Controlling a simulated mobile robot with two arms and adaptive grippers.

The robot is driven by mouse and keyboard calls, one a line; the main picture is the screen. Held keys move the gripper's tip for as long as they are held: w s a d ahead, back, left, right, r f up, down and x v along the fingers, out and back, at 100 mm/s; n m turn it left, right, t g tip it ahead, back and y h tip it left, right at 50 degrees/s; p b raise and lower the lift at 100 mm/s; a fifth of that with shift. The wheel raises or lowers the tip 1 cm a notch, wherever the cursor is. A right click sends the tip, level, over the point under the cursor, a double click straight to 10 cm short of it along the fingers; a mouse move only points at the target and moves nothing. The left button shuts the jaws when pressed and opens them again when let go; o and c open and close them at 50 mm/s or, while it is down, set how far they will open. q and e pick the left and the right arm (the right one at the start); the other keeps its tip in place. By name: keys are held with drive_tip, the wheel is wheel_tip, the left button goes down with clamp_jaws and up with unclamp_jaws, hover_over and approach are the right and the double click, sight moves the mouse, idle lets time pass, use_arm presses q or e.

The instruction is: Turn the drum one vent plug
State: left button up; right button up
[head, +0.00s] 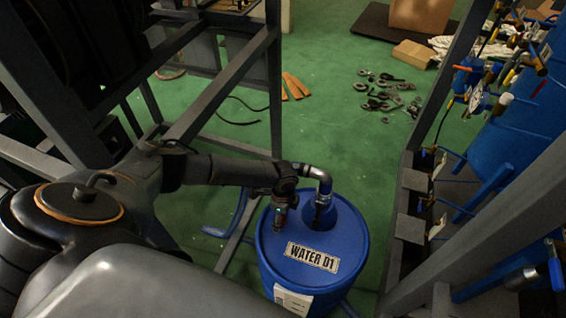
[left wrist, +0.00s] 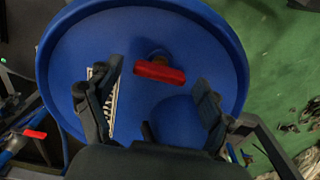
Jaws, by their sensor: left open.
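The vent plug has a red bar-shaped handle (left wrist: 160,72) on the lid. In the head view the gripper largely hides the plug. My right gripper is not in view.
Dark metal frame beams (head: 228,85) stand at the left. Valves and blue piping (head: 490,75) crowd the right. Loose metal parts (head: 385,95) lie on the green floor behind.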

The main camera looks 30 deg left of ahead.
use_arm(q)
drive_tip(key=shift+f, duration=0.15)
drive_tip(key=c, duration=1.1)
drive_tip(key=shift+c, duration=0.2)
